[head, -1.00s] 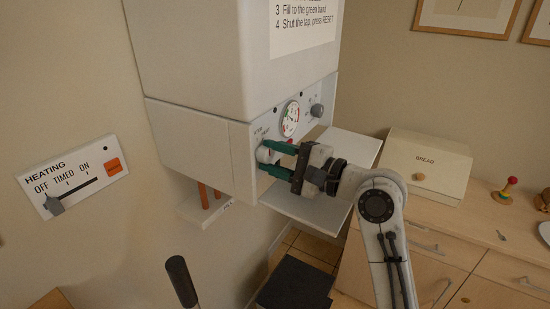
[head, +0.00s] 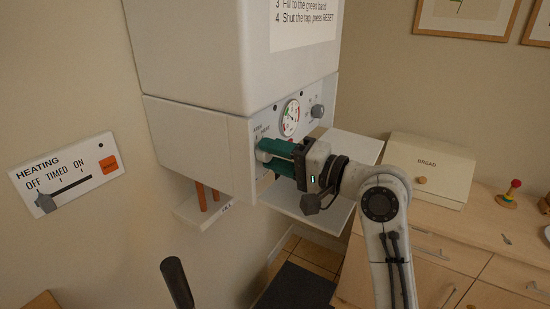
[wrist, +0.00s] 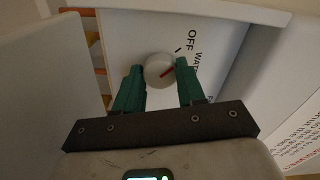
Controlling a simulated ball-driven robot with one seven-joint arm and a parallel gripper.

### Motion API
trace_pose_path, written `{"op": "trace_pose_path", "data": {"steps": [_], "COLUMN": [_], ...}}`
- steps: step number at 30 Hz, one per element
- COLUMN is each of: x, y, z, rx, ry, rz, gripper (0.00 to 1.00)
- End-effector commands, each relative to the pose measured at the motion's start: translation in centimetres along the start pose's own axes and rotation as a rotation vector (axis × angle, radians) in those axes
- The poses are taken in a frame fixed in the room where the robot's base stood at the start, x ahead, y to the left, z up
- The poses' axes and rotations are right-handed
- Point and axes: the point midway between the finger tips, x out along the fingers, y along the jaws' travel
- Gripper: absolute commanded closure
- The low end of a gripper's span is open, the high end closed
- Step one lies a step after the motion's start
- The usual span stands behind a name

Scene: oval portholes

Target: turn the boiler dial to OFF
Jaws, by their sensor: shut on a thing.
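The boiler dial (wrist: 156,62) is a round, pale knob with a red pointer line, on the white panel under the boiler. In the wrist view the red line points right and slightly up, towards the WATER lettering; the OFF lettering (wrist: 191,40) stands above that, beside a black tick. My gripper (wrist: 160,76) has its two green fingers on either side of the dial and is shut on it. In the head view my gripper (head: 267,152) reaches the panel from the right, and its fingers hide most of the dial.
The white boiler (head: 200,50) hangs above, with a gauge (head: 291,117) and a grey knob (head: 318,111) right of the dial. A heating panel (head: 75,175) is on the left wall. A bread box (head: 430,170) stands on the right counter. An open flap (head: 355,147) lies behind my gripper.

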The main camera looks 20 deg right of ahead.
Motion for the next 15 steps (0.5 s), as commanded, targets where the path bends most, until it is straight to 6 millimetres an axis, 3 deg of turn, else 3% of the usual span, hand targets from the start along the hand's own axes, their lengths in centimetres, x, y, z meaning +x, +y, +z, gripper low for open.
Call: {"op": "trace_pose_path", "data": {"steps": [14,15], "x": [0.0,0.0], "y": [0.27,0.27], "z": [0.1,0.1], "rx": [-0.013,-0.013], "ry": [-0.003,-0.003], "rz": [0.006,0.006], "gripper": [0.91,0.58]}}
